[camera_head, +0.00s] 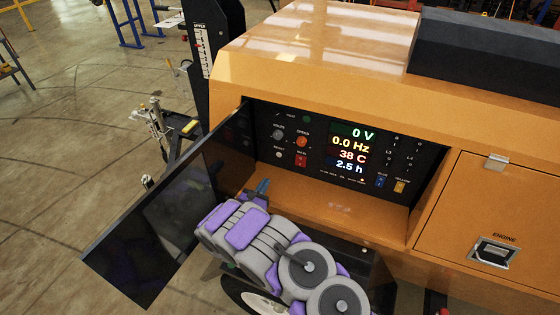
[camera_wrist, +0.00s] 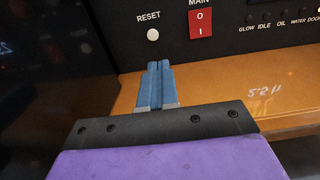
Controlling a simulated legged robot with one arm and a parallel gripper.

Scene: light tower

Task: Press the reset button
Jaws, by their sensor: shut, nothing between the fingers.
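The reset button is a small round white button (camera_wrist: 153,34) under the label RESET on the black panel in the wrist view. In the head view the reset button (camera_head: 278,155) is a small pale dot at the panel's lower left. My gripper (camera_wrist: 159,64) has blue fingers that are shut and empty. It points at the panel from below the button and slightly to its right, apart from it. In the head view my gripper (camera_head: 263,185) is inside the panel recess, above the orange ledge.
The red MAIN switch (camera_wrist: 200,24) sits just right of the reset button. A lit display (camera_head: 350,150) is further right. The dark panel door (camera_head: 150,225) stands open at the left. The orange ledge (camera_head: 340,208) lies below the panel.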

